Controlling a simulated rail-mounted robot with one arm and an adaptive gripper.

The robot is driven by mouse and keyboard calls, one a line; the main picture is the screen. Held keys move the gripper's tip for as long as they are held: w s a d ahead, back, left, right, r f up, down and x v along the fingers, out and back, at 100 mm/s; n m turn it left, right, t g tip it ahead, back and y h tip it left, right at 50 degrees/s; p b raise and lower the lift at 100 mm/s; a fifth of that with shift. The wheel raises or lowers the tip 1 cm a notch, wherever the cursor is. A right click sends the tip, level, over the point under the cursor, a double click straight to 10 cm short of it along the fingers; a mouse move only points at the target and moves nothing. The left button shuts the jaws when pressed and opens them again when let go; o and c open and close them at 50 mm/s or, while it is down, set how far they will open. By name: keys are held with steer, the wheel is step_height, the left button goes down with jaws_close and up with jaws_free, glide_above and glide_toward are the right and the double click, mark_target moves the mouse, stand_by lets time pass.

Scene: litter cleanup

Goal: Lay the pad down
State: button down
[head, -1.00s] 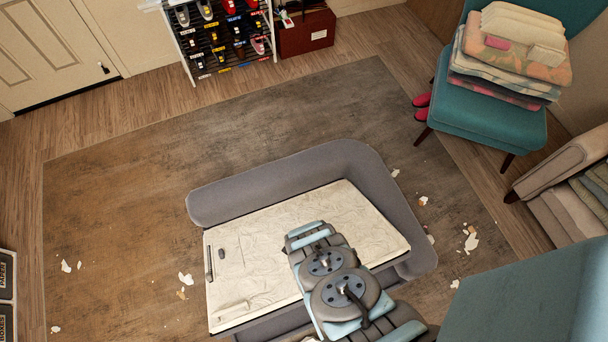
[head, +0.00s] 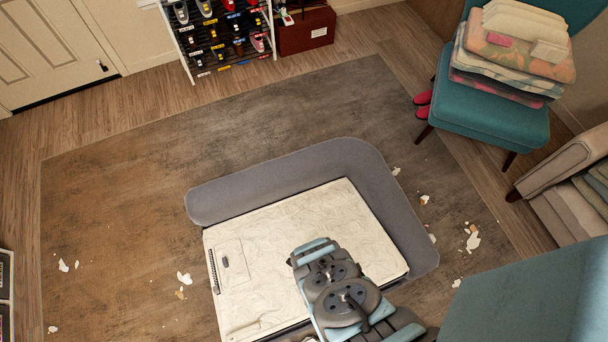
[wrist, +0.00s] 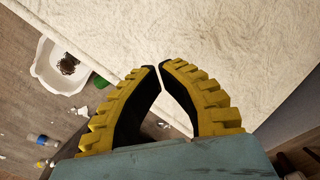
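The cream quilted pad (head: 300,230) lies in the grey, low-walled bed (head: 385,200) in the head view. Its far edge runs along the bed's raised back. The pad also fills the upper part of the wrist view (wrist: 230,45). My gripper (wrist: 162,65) has yellow ribbed fingers with tips almost together over the pad near its edge. Whether pad material is pinched between them is unclear. In the head view my arm hides the fingers and part of the pad.
White scraps (head: 183,278) lie on the brown rug (head: 120,215) on both sides of the bed. A teal chair (head: 490,125) with folded textiles stands at the right. The wrist view shows a white tray (wrist: 40,68) with a dark clump and a bottle (wrist: 45,140) on the floor.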

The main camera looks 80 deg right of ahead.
steer(key=s+a+f+b, duration=0.1)
steer(key=f, duration=0.1)
steer(key=a+f+b, duration=0.1)
steer(key=f+b, duration=0.1)
steer(key=f, duration=0.1)
steer(key=s+a+f+b, duration=0.1)
steer(key=f+b, duration=0.1)
steer(key=shift+s+a+f, duration=0.3)
steer(key=shift+s+a, duration=0.05)
step_height(320, 180, up, 9)
steer(key=p, duration=0.8)
steer(key=shift+p, duration=0.35)
steer(key=shift+w+d+r, duration=0.1)
steer(key=shift+d, duration=0.05)
